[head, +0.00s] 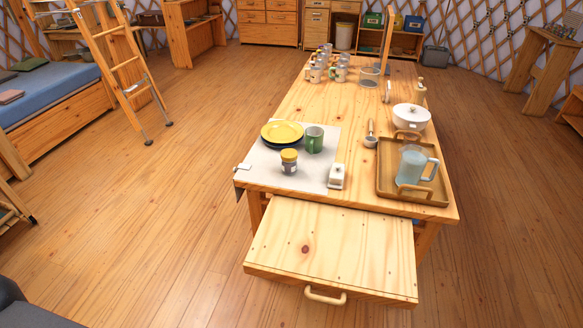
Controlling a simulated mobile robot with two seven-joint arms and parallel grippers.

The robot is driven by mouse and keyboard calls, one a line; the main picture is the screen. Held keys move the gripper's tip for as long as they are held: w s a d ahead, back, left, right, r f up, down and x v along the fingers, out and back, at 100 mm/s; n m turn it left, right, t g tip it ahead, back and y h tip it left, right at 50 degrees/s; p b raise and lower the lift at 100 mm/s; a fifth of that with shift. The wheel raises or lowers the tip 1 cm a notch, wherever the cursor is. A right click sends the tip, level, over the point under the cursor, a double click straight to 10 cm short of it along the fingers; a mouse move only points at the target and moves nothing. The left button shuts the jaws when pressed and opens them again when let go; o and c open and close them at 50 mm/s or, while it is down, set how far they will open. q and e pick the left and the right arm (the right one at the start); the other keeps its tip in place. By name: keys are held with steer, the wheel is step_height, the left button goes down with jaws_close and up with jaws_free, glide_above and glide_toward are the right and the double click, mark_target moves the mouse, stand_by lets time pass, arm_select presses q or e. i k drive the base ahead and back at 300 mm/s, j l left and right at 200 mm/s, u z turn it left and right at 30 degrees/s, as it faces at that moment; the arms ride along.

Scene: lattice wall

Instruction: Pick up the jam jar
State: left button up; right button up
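A small jam jar (289,162) with a yellow lid and a pale label stands upright on a light cloth near the front left of the long wooden table (300,103). Just behind it is a stack of plates with a yellow plate (282,131) on top. A green mug (314,139) stands close to its right. Neither of my grippers shows in the head view.
A white lidded box (337,176) stands right of the jar. A drawer or leaf (330,250) juts from the table's front.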

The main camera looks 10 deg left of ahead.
mark_target(288, 169)
steer(key=i+j+z, duration=0.1)
steer(key=j+z, duration=0.25)
steer(key=j, duration=0.2)
steer(key=j+z, duration=0.35)
steer(key=j, duration=0.15)
steer(key=j+z, duration=0.35)
steer(key=j, duration=0.2)
steer(key=k+l, duration=0.05)
